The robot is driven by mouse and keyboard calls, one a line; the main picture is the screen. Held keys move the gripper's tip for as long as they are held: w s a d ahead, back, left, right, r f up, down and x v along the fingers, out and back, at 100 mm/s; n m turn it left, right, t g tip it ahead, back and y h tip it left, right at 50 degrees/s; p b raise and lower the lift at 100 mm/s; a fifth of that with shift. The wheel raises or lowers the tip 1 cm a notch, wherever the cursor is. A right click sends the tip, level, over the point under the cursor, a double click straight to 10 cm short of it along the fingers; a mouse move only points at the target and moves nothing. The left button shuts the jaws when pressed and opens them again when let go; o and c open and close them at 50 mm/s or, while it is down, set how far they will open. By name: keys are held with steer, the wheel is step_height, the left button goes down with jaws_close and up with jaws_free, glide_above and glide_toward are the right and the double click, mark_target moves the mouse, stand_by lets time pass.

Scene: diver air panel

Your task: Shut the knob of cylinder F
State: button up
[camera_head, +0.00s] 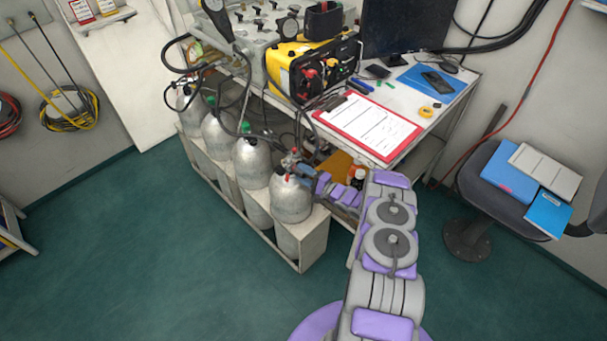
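Several silver gas cylinders stand upright in a row in a pale rack (312,238) beside the desk. The nearest cylinder (290,203) is at the right end of the row. Another cylinder (252,165) stands just behind it to the left, with a green knob (245,128) on top. No cylinder letters are readable, so I cannot tell which is F. My gripper (294,163) is at the valve on top of the nearest cylinder, where a little red shows. It hides much of that valve. The fingers are too small to tell open from shut or whether they touch the knob.
Black hoses run from the cylinders to the gauge panel (258,25). The desk beside my arm holds a yellow case (312,62), a red clipboard (367,125) and a monitor (404,25). A chair (480,185) with folders is at right.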

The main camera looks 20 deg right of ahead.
steer(key=o, duration=0.3)
steer(key=shift+d+f, duration=0.1)
steer(key=shift+f, duration=0.1)
steer(key=shift+o, duration=0.7)
steer(key=shift+r, duration=0.15)
steer(key=p+v, duration=0.4)
steer(key=v, duration=1.3)
steer(key=shift+d, duration=0.15)
steer(key=shift+s+f, duration=0.2)
steer(key=shift+f, duration=0.05)
